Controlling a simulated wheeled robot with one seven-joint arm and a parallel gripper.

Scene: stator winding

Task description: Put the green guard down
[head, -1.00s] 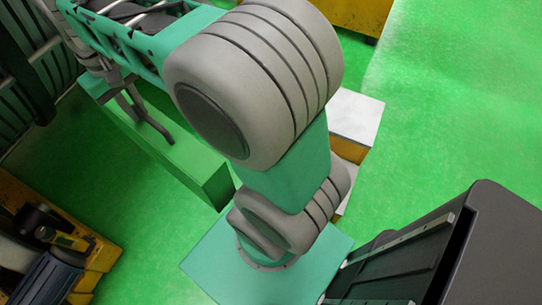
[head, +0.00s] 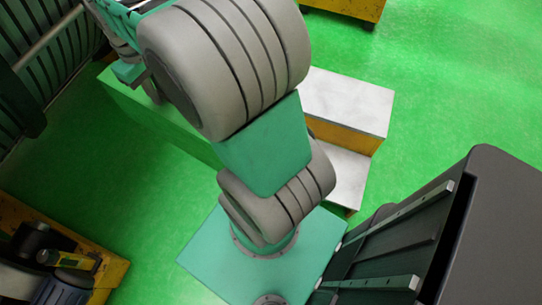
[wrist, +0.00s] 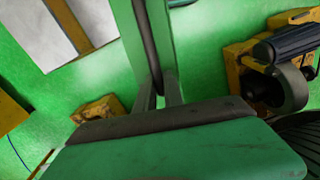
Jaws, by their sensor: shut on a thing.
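The green guard (head: 155,118) is a long green box-like piece at the left of the head view, partly hidden behind my arm. In the wrist view the guard (wrist: 128,25) runs up from between my fingers as a green strip with a dark bar along it. My gripper (wrist: 160,80) is shut on the guard, near the dark bar; the exact contact is hard to see. In the head view my gripper is mostly hidden behind my arm links. The guard's underside is hidden, so I cannot tell whether it touches the floor.
White-topped yellow steps (head: 345,100) stand right of my arm. A yellow cart (head: 110,268) with dark parts is at lower left. A ribbed dark green structure (head: 45,60) is at upper left. Green floor (head: 455,70) is clear at the upper right.

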